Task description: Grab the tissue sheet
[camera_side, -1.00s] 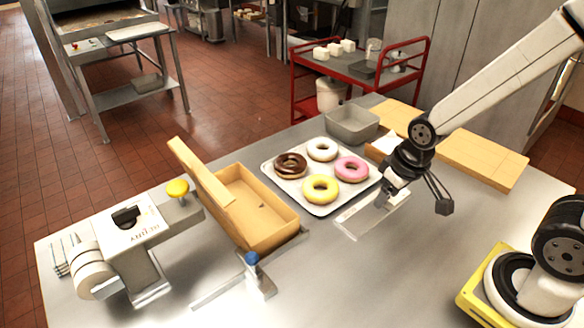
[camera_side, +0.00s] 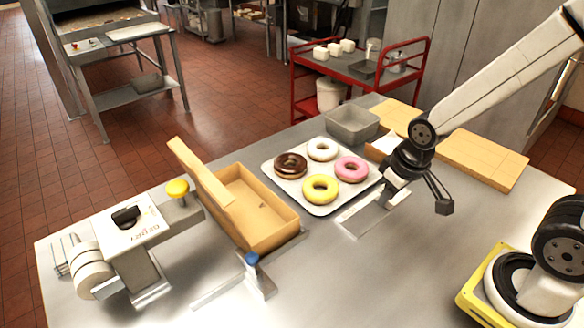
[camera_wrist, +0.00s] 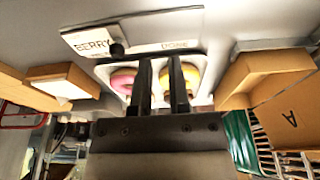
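The tissue sheet seems to be the white patch (camera_side: 387,143) by the wooden boards, partly hidden behind my wrist. A white-topped box (camera_wrist: 65,82) at left in the wrist view may be the same spot; I cannot tell sheet from box top there. My gripper (camera_side: 444,206) hangs above the table, to the right of and nearer than the white patch, apart from it. In the wrist view my two black fingers (camera_wrist: 161,62) stand apart with an empty gap between them.
A tray (camera_side: 319,209) holds pink, yellow, white and chocolate donuts. A labelled plate (camera_wrist: 140,35) lies beside it. A grey bin (camera_side: 352,125) stands behind, a wooden trough (camera_side: 284,240) at left. Wooden boards (camera_side: 485,160) lie at right.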

